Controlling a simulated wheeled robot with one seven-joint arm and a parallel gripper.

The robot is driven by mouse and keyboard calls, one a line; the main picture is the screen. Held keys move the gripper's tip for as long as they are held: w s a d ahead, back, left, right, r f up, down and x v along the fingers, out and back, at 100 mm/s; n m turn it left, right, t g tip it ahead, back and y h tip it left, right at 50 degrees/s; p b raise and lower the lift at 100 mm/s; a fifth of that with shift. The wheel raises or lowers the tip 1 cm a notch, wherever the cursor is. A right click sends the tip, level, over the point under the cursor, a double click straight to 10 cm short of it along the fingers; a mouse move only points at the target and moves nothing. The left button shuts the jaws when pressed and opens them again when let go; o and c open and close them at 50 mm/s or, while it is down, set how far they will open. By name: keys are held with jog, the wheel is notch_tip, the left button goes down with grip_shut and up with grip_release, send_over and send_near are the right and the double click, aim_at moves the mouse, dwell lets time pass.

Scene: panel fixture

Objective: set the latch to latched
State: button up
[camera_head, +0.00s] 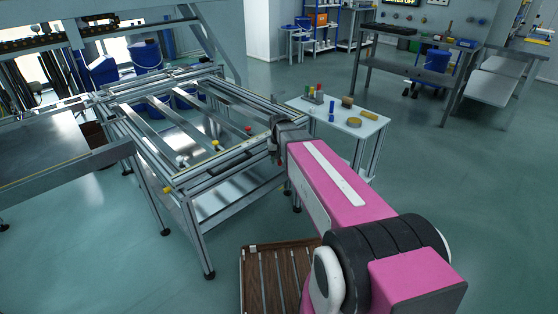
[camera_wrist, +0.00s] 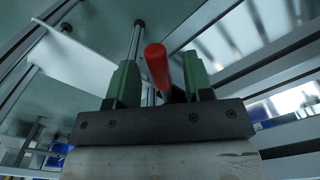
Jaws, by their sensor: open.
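A red cylindrical handle (camera_wrist: 155,66), which looks like the latch's lever, stands between the two green fingers of my gripper (camera_wrist: 160,80) in the wrist view. The fingers are open, with a gap showing on each side of the handle. A dark part behind its lower end is partly hidden by the right finger. The latch's set position cannot be told. In the head view my gripper (camera_head: 276,154) is at the right edge of the aluminium frame fixture (camera_head: 197,178), and my wrist hides much of that spot.
The fixture has several rails, with yellow knobs (camera_head: 215,144) and a red knob (camera_head: 248,129). A white side table (camera_head: 345,122) with small items stands right behind my arm. A slatted wooden pallet (camera_head: 270,280) lies on the floor in front. Floor at the right is clear.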

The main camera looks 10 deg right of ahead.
notch_tip(320, 180, up, 10)
jog(key=shift+r, duration=0.2)
dwell(0.3)
jog(key=s+d+f, duration=0.3)
jog(key=s+f, duration=0.3)
jog(key=s, duration=0.2)
jog(key=s+d+f, duration=0.3)
jog(key=s+f, duration=0.4)
jog(key=s, duration=0.1)
jog(key=shift+s, duration=0.4)
jog(key=shift+d, duration=0.1)
